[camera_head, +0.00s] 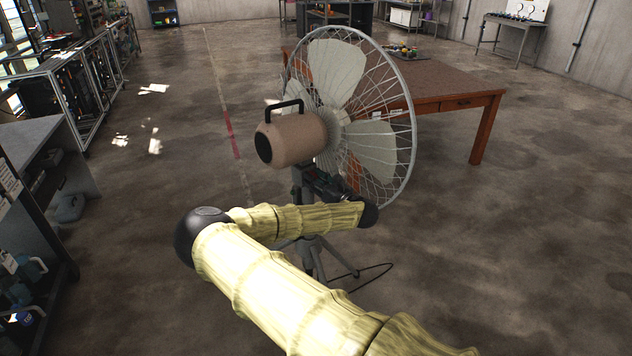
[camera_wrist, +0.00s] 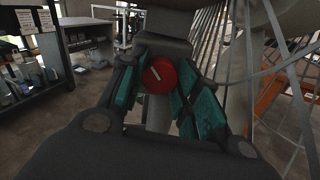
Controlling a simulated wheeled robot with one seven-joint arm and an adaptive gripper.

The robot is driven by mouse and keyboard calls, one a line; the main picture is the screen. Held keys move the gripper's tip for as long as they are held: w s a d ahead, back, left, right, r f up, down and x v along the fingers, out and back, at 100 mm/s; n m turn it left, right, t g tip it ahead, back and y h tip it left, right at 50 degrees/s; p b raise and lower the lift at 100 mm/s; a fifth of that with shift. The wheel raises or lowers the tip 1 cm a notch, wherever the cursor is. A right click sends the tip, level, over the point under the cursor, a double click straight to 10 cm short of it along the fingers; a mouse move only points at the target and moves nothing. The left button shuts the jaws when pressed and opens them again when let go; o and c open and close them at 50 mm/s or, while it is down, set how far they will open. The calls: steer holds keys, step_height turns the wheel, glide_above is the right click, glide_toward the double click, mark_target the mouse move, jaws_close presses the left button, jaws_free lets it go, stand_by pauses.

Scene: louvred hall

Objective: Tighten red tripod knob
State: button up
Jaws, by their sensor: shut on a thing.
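The red knob (camera_wrist: 160,75) is round with a pale line across its face. In the wrist view it sits on the grey stand post (camera_wrist: 158,115) below the fan. My gripper (camera_wrist: 159,82) is shut on the knob, with teal-padded fingers at its left and right sides. The line on the knob is slanted. In the head view my gripper (camera_head: 318,182) is at the stand just below the fan's motor housing (camera_head: 292,140), and the knob is hidden there. The tripod legs (camera_head: 312,258) stand on the floor, partly behind my arm.
The fan's wire cage (camera_head: 409,150) rises close to the right of my gripper. A wooden table (camera_head: 455,88) stands behind the fan. A black cable (camera_head: 378,278) lies by the tripod feet. A grey shelf unit (camera_head: 35,145) is at the left. The floor at the right is clear.

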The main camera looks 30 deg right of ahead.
steer(key=o, duration=0.8)
steer(key=shift+c, duration=0.2)
steer(key=s+d, duration=0.1)
steer(key=s, duration=1.1)
steer(key=shift+d, duration=0.25)
